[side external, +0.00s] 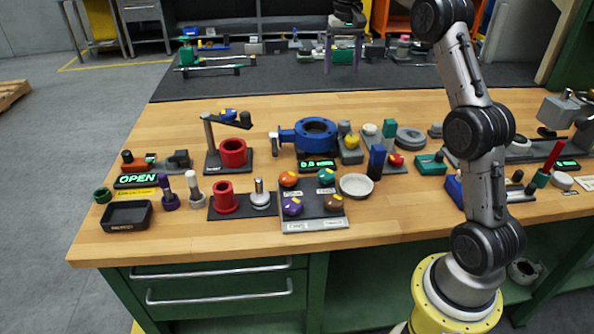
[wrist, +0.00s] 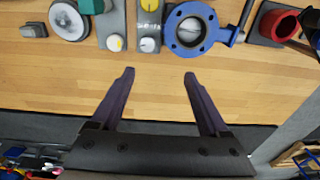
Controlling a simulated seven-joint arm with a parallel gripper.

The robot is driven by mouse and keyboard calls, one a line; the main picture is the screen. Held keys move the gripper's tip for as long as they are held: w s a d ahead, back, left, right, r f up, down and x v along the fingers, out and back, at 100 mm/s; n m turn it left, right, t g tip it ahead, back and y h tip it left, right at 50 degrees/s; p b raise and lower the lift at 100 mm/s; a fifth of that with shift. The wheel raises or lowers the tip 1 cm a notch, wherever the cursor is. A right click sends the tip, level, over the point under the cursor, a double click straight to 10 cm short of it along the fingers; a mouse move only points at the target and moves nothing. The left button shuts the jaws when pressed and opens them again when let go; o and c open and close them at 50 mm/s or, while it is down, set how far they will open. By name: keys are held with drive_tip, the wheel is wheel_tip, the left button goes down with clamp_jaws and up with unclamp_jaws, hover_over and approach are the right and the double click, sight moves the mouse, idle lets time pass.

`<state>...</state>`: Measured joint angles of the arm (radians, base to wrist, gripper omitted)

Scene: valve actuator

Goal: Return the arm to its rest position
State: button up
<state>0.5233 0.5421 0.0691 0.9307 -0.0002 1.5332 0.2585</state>
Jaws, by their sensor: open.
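My gripper (side external: 342,67) hangs over the far dark part of the bench in the side view, behind the row of parts. In the wrist view its two purple fingers (wrist: 160,76) are spread apart with only bare wood between them. The blue valve (side external: 316,134) stands on the wooden bench top, and it also shows in the wrist view (wrist: 190,28) beyond the fingertips, apart from them. A green-lit display (side external: 318,164) sits in front of the valve. Another display (side external: 138,180) at the left reads OPEN. My upper arm leaves the top of the side view.
A red cup on a stand (side external: 232,152) is left of the valve. A tray of coloured knobs (side external: 314,212), a white bowl (side external: 356,186) and an empty black tray (side external: 127,215) stand near the front edge. More parts crowd the right. Tools (side external: 215,66) lie on the dark back surface.

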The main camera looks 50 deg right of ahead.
drive_tip(key=s+a+r+n+t, duration=0.2)
drive_tip(key=s+a+r, duration=0.3)
drive_tip(key=a+r, duration=0.5)
drive_tip(key=s+a+r+n+t, duration=0.1)
drive_tip(key=s+a+n, duration=0.2)
drive_tip(key=s+a, duration=0.75)
drive_tip(key=s+a+f+n+t, duration=0.2)
drive_tip(key=s+a+f+n, duration=0.2)
drive_tip(key=s+f, duration=1)
drive_tip(key=shift+a+f, duration=0.45)
drive_tip(key=shift+a, duration=0.55)
